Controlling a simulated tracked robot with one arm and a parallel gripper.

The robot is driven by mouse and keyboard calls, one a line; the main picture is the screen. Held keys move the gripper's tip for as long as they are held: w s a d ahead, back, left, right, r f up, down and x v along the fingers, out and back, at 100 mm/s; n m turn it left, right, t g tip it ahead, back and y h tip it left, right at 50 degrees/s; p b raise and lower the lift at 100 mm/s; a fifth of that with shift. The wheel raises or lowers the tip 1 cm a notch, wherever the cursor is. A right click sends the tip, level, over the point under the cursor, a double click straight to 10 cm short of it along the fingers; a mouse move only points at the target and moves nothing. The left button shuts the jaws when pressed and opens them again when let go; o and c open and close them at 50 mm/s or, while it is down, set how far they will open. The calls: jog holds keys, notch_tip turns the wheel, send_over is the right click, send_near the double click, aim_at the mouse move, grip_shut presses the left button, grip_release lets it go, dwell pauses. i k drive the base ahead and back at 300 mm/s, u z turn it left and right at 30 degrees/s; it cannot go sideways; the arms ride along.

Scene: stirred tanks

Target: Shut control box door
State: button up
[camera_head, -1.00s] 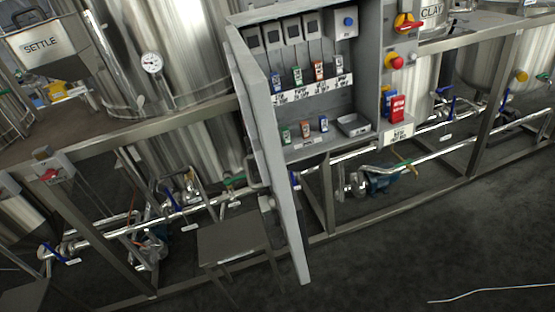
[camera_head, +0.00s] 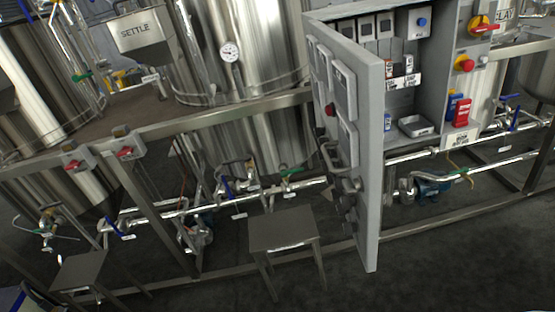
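The control box (camera_head: 446,70) is a grey cabinet at the upper right, mounted in front of the steel tanks. Its door (camera_head: 371,150) stands open, swung out toward me on the box's left side. The door's outer face, with a handle (camera_head: 330,158), a red button (camera_head: 330,109) and several panels, faces left. Inside the box I see switch units, small coloured tags and a grey tray (camera_head: 415,126); the door hides the left part of the interior. My gripper is not in view.
A small metal stool (camera_head: 283,230) stands left of the door, and another stool (camera_head: 80,272) is at the lower left. Steel frame rails and pipes with valves run behind them. The dark floor (camera_head: 450,275) at the lower right is clear.

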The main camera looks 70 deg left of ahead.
aim_at(348, 79)
jog(key=u, duration=0.05)
jog(key=k, duration=0.35)
jog(key=u, duration=0.95)
jog(key=i, duration=0.5)
jog(key=u, duration=0.05)
